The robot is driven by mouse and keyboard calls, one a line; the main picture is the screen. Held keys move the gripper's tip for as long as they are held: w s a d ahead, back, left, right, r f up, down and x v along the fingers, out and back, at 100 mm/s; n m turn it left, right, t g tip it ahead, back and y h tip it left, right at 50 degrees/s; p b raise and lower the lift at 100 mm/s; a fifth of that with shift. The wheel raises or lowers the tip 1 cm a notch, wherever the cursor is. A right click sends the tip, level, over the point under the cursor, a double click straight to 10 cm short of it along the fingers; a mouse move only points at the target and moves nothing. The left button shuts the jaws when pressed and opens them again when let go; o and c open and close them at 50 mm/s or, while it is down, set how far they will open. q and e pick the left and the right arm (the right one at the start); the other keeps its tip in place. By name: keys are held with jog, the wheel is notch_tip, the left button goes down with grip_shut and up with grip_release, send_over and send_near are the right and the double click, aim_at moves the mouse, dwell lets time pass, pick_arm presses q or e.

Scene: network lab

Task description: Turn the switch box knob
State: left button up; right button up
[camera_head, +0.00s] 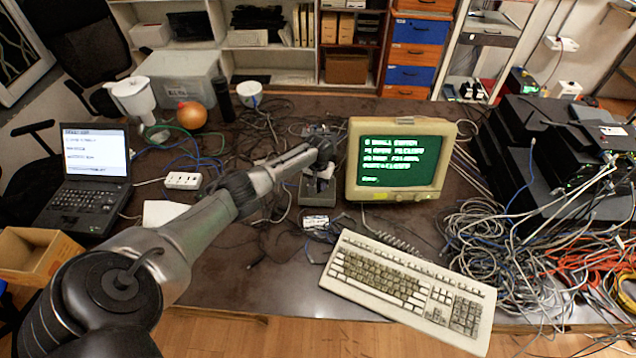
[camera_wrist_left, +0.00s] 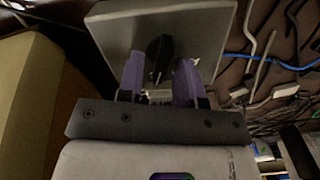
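The switch box shows in the left wrist view as a grey box face (camera_wrist_left: 112,32) with a round black knob (camera_wrist_left: 160,52) on it. In the head view the grey box (camera_head: 318,197) stands on the table just left of the monitor, its upper part mostly hidden by my arm. My left gripper (camera_wrist_left: 160,72) has two purple fingers, spread apart, one on each side of the knob; I cannot tell whether they touch it. In the head view the left gripper (camera_head: 320,172) is small, dark and down at the box. My right gripper is not in view.
A beige monitor (camera_head: 354,165) stands close on the right of the box, and a keyboard (camera_head: 410,290) lies in front. Loose cables (camera_head: 500,235) spread over the right side. A laptop (camera_head: 88,175) and a white power strip (camera_head: 182,180) are at the left.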

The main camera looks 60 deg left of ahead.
aim_at(318, 184)
pick_arm(q)
jog(key=shift+o, duration=0.3)
jog(key=shift+r+p, duration=0.3)
jog(key=shift+r, duration=0.25)
notch_tip(318, 184, up, 13)
jog(key=p, duration=0.3)
jog(key=shift+f, duration=0.15)
